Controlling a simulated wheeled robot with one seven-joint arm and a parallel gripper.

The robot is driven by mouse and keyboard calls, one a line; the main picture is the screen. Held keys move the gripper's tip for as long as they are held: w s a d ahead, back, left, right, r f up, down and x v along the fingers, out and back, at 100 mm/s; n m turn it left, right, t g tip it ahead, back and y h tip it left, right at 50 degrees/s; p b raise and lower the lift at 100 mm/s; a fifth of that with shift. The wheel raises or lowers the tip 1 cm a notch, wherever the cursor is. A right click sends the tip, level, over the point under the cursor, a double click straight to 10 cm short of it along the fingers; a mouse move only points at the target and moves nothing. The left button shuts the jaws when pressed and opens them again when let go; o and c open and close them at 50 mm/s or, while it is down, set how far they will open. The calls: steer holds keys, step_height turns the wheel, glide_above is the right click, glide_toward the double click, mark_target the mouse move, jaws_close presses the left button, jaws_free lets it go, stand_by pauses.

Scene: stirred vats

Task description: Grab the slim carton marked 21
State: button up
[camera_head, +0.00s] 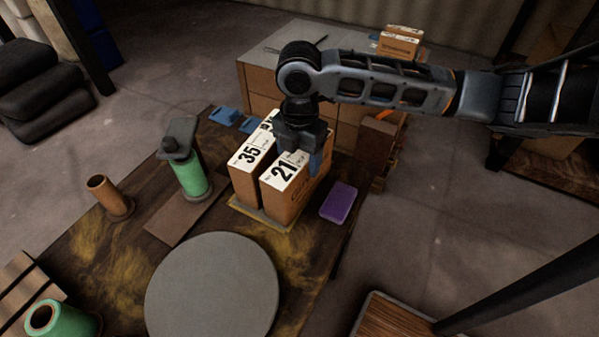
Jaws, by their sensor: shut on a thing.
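The slim carton marked 21 (283,201) stands upright on a low yellowish base (262,217) on the dark table. Its white top carries the black number. The other finger is hidden behind the gripper body. A like carton marked 35 (245,180) stands close beside it on the left. Another carton top with a partly hidden number (268,122) shows behind, next to the gripper.
A purple block (339,202) lies just right of the cartons. A green cylinder with a dark top (191,174) stands left, near a brown cup (107,196). A large grey disc (212,294) fills the table's front. Large boxes (262,84) stand behind.

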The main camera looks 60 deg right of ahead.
jaws_close()
steer(key=shift+r, duration=0.15)
stand_by(0.4)
